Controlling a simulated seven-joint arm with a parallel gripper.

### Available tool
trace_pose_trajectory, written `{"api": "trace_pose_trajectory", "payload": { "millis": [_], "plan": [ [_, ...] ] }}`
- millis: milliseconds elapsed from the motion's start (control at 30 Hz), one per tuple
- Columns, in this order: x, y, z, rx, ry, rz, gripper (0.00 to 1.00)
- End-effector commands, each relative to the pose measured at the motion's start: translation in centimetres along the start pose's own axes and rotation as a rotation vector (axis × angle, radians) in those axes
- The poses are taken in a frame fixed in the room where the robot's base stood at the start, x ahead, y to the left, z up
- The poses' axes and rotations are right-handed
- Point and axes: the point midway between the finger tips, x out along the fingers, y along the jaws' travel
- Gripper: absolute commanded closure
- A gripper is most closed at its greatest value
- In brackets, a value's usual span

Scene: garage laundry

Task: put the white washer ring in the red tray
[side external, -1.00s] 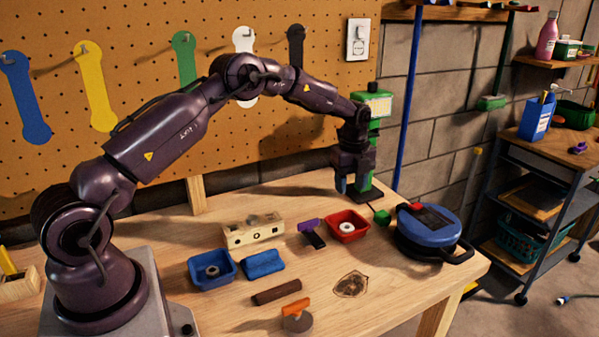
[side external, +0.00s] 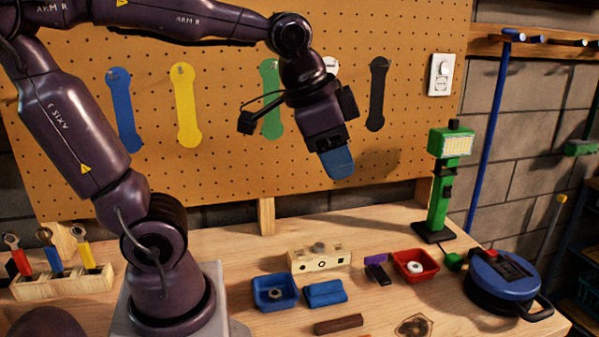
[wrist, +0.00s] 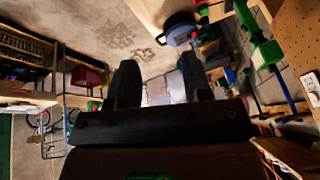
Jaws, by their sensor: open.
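The white washer ring (side external: 414,267) lies in the red tray (side external: 432,274) on the right part of the workbench. My gripper (side external: 337,165) is raised high in front of the pegboard, up and to the left of the red tray, well apart from it. In the wrist view my gripper's fingers (wrist: 158,85) are spread, with nothing between them. The ring and the red tray cannot be made out in the wrist view.
A blue tray (side external: 257,300) with a grey nut, a blue block (side external: 325,292) and a wooden block (side external: 338,261) stand left of the red tray. A green post (side external: 438,205) and a blue-lidded pot (side external: 495,282) stand right of it.

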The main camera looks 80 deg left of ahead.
Motion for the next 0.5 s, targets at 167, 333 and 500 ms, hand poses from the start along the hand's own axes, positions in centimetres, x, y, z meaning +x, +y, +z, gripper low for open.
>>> {"api": "trace_pose_trajectory", "payload": {
  "millis": [167, 333, 500],
  "plan": [
    [-0.6, 1.9, 4.2, -0.204, 0.065, 0.021, 0.55],
    [-0.4, 2.5, 5.4, -0.274, 0.08, 0.033, 0.55],
    [-0.4, 2.5, 5.4, -0.277, 0.08, 0.033, 0.55]
  ]
}}
